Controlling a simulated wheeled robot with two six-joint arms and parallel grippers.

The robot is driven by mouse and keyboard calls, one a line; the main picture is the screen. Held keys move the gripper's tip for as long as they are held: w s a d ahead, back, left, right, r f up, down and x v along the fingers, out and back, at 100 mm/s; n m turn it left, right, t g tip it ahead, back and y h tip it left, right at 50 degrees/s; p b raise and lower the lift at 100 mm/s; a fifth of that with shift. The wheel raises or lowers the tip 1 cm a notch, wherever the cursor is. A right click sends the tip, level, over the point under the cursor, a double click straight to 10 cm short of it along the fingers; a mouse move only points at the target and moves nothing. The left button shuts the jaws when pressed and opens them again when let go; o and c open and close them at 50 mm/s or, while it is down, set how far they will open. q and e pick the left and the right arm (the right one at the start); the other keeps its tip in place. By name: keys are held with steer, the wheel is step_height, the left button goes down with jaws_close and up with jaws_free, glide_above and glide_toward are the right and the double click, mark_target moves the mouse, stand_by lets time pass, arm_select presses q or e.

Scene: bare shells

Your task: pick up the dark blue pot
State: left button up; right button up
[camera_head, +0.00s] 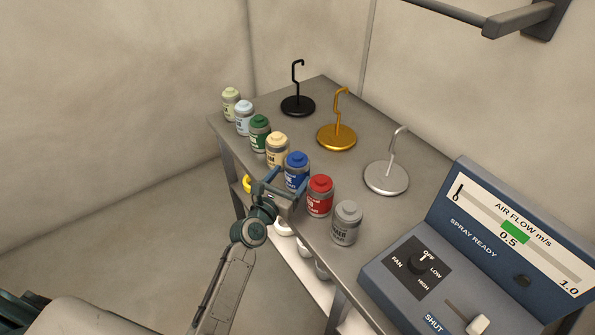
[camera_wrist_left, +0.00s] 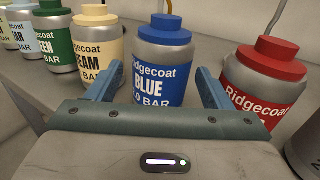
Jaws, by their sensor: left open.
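The dark blue pot (camera_head: 297,168) stands upright in a row of pots along the table's front edge, between the cream pot (camera_head: 277,150) and the red pot (camera_head: 320,196). In the left wrist view the blue pot (camera_wrist_left: 160,62) reads "Ridgecoat BLUE" and has a dark blue lid. My left gripper (camera_head: 284,183) is in front of the blue pot at the table edge. In the wrist view its two blue fingers (camera_wrist_left: 158,88) are open, one to each side of the pot's lower part. Whether they touch it I cannot tell. My right gripper is not in view.
A green pot (camera_head: 260,133), a light blue pot (camera_head: 245,117) and a pale pot (camera_head: 231,104) continue the row left; a grey pot (camera_head: 346,222) stands right. Black (camera_head: 298,105), gold (camera_head: 337,137) and silver (camera_head: 386,178) hook stands are behind. A control panel (camera_head: 470,260) fills the right.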

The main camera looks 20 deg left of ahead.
mark_target(291, 176)
arm_select(q)
steer(key=w, duration=0.2)
steer(key=w+d, duration=0.1)
steer(key=shift+w+r, duration=0.15)
steer(key=shift+w, duration=0.55)
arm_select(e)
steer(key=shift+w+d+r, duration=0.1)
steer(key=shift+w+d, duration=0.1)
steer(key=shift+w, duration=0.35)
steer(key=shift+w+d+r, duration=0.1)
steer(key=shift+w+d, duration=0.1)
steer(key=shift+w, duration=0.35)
arm_select(q)
steer(key=shift+c, duration=0.2)
steer(key=shift+s, duration=0.1)
steer(key=c, duration=0.7)
steer(key=shift+c, duration=1.1)
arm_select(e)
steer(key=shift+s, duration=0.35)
arm_select(q)
steer(key=shift+r, duration=0.1)
